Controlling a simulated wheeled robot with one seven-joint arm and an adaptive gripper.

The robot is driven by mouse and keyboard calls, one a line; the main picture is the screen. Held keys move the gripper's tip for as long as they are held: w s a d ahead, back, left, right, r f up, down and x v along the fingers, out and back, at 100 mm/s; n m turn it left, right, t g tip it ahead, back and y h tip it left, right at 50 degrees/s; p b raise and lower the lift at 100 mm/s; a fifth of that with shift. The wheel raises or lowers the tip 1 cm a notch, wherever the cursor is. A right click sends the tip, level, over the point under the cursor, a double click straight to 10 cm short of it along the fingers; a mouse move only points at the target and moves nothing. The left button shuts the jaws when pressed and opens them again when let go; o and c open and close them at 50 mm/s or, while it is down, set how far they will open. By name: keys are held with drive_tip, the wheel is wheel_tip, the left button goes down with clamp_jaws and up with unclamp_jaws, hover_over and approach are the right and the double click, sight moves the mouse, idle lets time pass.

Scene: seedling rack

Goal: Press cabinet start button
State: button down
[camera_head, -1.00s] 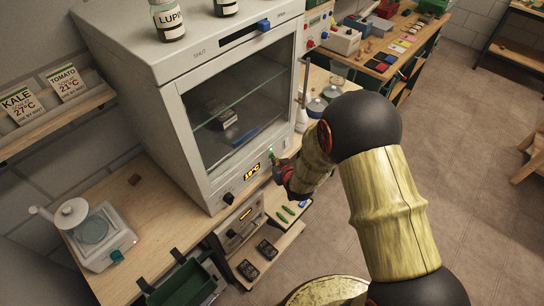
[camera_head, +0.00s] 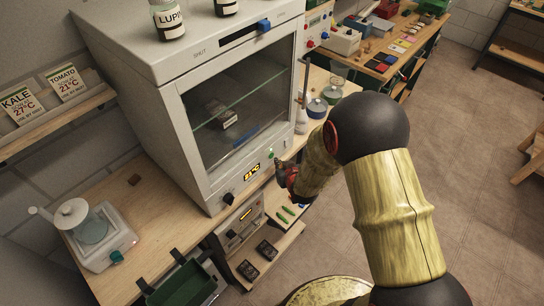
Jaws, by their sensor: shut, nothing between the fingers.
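The white cabinet (camera_head: 183,110) stands on the wooden bench with its glass door (camera_head: 235,100) shut. On its lower front panel are a dark knob (camera_head: 228,198), an orange lit display (camera_head: 252,172) that seems to read 21°C, and a small green lit button (camera_head: 270,153). My gripper (camera_head: 279,166) is shut and empty. In the picture it is just below and right of the green button, with a small gap between them. The finger ends are small and partly dark in this view.
Jars (camera_head: 168,20) stand on top. Flasks (camera_head: 317,108) stand on the bench to the right. A scale-like device (camera_head: 100,238) and a green bin (camera_head: 182,285) are at left.

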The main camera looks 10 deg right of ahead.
drive_tip(key=shift+s+d, duration=0.1)
drive_tip(key=s+d, duration=0.1)
drive_tip(key=s, duration=0.1)
drive_tip(key=s+d, duration=0.1)
drive_tip(key=s, duration=0.1)
drive_tip(key=shift+d, duration=0.4)
idle(0.7)
drive_tip(key=s+d+f+g+h, duration=0.1)
drive_tip(key=s+f+g, duration=0.15)
drive_tip(key=s, duration=0.35)
drive_tip(key=s+d+f+g, duration=0.1)
drive_tip(key=s+g, duration=0.3)
drive_tip(key=s, duration=0.3)
drive_tip(key=s+a+r+b, duration=0.1)
drive_tip(key=s+r, duration=0.4)
drive_tip(key=r, duration=0.5)
drive_tip(key=s+r+t+b, duration=0.1)
drive_tip(key=s+r, duration=0.3)
drive_tip(key=r, duration=0.7)
drive_tip(key=s+a+r+m+b, duration=0.1)
drive_tip(key=s+r, duration=0.4)
drive_tip(key=r, duration=0.6)
drive_tip(key=shift+s+a+b, duration=0.35)
drive_tip(key=shift+b, duration=0.05)
